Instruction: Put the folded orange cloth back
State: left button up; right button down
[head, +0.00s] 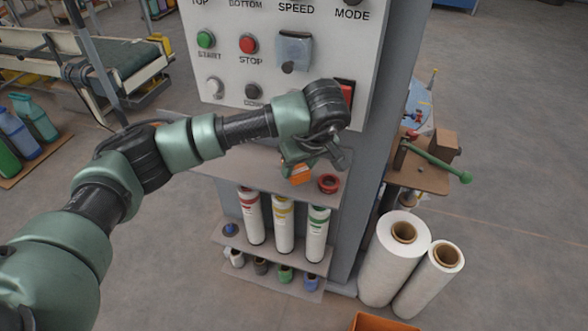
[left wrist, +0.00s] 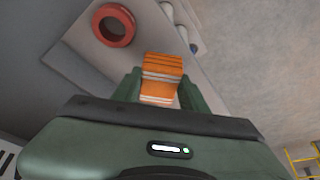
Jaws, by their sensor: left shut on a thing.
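The folded orange cloth (head: 300,174) is a small orange bundle at the shelf below the control panel. In the left wrist view the cloth (left wrist: 162,75) shows orange with pale stripes, between the two green fingers. My left gripper (head: 303,163) is shut on it, reaching down over the shelf (head: 240,167). Whether the cloth touches the shelf cannot be told. A red ring (head: 328,184) lies on the shelf just right of the cloth; it also shows in the left wrist view (left wrist: 114,25). My right gripper is not in view.
The control panel (head: 225,75) with buttons stands behind my left arm. Several white tubes (head: 283,222) stand below the shelf. White rolls (head: 393,258) stand on the floor at right, near a small side table with a green lever (head: 437,161). An orange bin (head: 380,323) is at the bottom edge.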

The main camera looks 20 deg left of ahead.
pick_arm(q)
jog(key=shift+w+a, duration=0.75)
jog(key=shift+w, duration=0.1)
jog(key=shift+f, duration=0.2)
notch_tip(320, 180, down, 3)
jog(key=shift+f+b, duration=0.15)
jog(key=shift+b, duration=0.8)
jog(key=o, duration=1.2)
jog(key=shift+r, duration=0.2)
jog(key=v, duration=1.2)
jog(key=shift+b, duration=0.35)
jog(key=shift+f, duration=0.15)
